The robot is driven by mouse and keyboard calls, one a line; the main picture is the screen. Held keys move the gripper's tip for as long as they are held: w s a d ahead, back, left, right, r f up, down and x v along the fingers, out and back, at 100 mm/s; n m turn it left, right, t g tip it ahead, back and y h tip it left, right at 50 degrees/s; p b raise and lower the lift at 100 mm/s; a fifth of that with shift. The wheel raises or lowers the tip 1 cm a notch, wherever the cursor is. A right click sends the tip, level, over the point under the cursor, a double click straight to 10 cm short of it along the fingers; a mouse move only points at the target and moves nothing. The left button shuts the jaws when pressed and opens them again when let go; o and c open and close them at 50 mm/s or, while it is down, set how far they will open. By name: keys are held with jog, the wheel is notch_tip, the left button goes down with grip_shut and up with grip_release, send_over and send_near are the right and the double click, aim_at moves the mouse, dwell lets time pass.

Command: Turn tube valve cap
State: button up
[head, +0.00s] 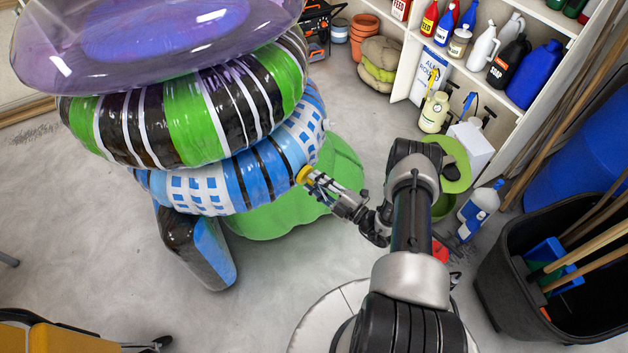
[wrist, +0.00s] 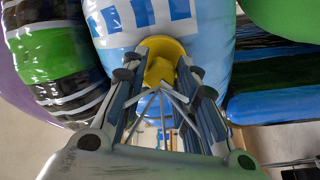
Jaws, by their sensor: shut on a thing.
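The yellow valve cap (head: 304,174) sits on the side of the lowest, blue-and-white inflatable tube (head: 205,190). It also shows in the wrist view (wrist: 160,70), between my fingertips. My gripper (head: 313,181) reaches in from the right and is shut on the cap, with one finger on each side of it. In the wrist view my gripper (wrist: 160,80) hides the lower sides of the cap. The cap is against the tube's surface. I cannot tell how far it is turned.
A green-and-black striped tube (head: 185,110) and a clear purple tube (head: 160,40) are stacked above. A black bin (head: 500,290) with poles is at right. Shelves with bottles line the back.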

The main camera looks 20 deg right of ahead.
jog(key=shift+c, duration=0.6)
jog(key=shift+m+b, duration=1.15)
jog(key=shift+m, duration=0.65)
jog(key=shift+m+b, duration=0.9)
jog(key=shift+m, duration=0.8)
jog(key=m, duration=0.3)
jog(key=o, duration=0.7)
